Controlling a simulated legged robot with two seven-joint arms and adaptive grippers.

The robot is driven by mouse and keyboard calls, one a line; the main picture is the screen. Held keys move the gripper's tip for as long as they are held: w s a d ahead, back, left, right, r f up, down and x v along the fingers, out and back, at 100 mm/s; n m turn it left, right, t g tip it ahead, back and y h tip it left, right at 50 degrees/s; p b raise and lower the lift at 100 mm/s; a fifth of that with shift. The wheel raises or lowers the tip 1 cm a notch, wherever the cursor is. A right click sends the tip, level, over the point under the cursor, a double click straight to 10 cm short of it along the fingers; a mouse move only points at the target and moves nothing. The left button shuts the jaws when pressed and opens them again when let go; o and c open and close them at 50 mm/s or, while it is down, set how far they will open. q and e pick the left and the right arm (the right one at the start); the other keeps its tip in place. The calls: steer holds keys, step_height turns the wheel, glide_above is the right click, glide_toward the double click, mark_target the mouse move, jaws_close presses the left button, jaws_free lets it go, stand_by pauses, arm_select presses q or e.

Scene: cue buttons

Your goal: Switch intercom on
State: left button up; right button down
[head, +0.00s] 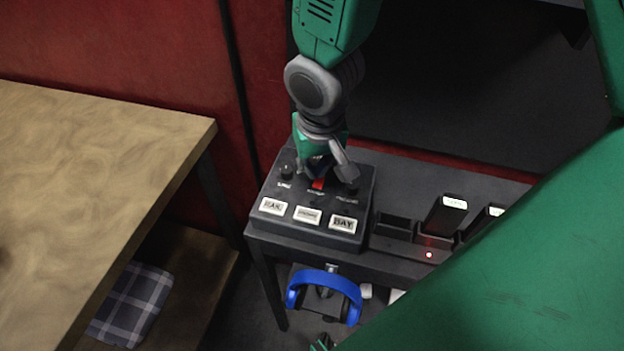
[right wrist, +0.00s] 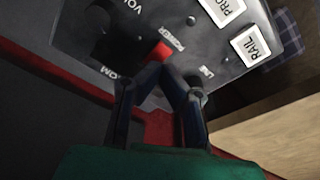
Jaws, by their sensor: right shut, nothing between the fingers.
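The dark intercom box (head: 330,240) sits on the left end of a black stand. A red power switch (head: 318,184) is at the back middle of its top, between dark knobs. It also shows in the right wrist view (right wrist: 160,52), labelled POWER. My right gripper (head: 327,170) points down over the box, right behind the switch. Its fingers (right wrist: 168,68) are shut with nothing between them, the tips at the switch's edge. I cannot tell whether they touch it, or which way it is set. My left gripper is not in view.
Three white labelled buttons (head: 307,214) line the box's front. Dark handsets (head: 445,214) stand in a charger with a red light to the right. Blue headphones (head: 323,283) hang below the stand. A wooden table (head: 90,170) is at left.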

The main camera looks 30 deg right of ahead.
steer(key=shift+d+f, duration=0.3)
steer(key=shift+d, duration=0.35)
steer(key=shift+d+f, duration=0.25)
steer(key=shift+d, duration=0.05)
steer(key=shift+a+b, duration=0.3)
steer(key=shift+a, duration=0.45)
steer(key=shift+a+f, duration=0.1)
steer(key=shift+f, duration=0.05)
steer(key=shift+d, duration=0.5)
steer(key=shift+d+r+p, duration=0.15)
steer(key=shift+r+p, duration=0.6)
steer(key=shift+p, duration=0.15)
steer(key=shift+r+p, duration=0.3)
steer(key=shift+r, duration=0.05)
steer(key=r+p, duration=0.1)
steer(key=a+r+p, duration=0.1)
steer(key=r+p, duration=0.1)
steer(key=shift+r, duration=0.2)
steer(key=shift+d+r+p, duration=0.15)
steer(key=shift+r+p, duration=0.4)
steer(key=shift+p, duration=0.25)
steer(key=shift+d+r, duration=0.1)
steer(key=shift+d, duration=0.1)
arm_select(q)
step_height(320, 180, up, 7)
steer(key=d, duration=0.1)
